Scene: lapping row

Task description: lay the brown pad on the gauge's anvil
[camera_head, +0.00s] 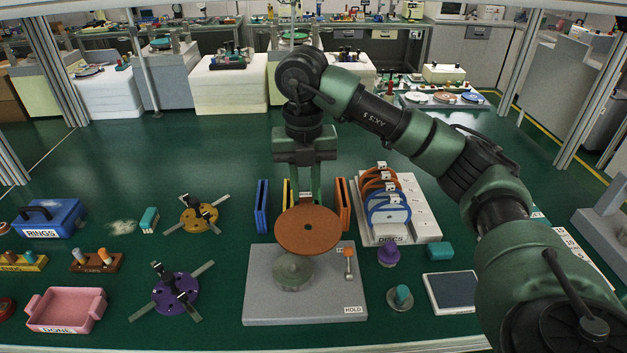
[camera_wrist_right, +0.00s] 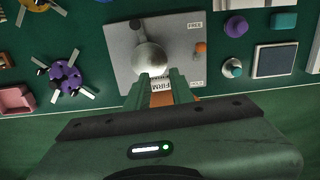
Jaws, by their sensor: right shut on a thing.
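My right gripper (camera_head: 307,192) points down and is shut on a round brown pad (camera_head: 307,232) with a small dark centre hole. It holds the pad above the back part of the gauge's grey base plate (camera_head: 258,305). The pad appears apart from the round grey anvil (camera_head: 293,271) and overlaps its far edge in the head view. In the right wrist view the gripper's fingers (camera_wrist_right: 160,92) have a brown strip of the pad (camera_wrist_right: 161,99) between them, just below the pale anvil (camera_wrist_right: 150,58). The left gripper is not in view.
An orange-tipped lever (camera_head: 348,262) stands on the plate right of the anvil. Blue and orange upright panels (camera_head: 262,206) stand behind. A white disc rack (camera_head: 425,215) is at right, a purple three-armed fixture (camera_head: 175,295) at left. A dark-topped pad (camera_head: 452,292) lies front right.

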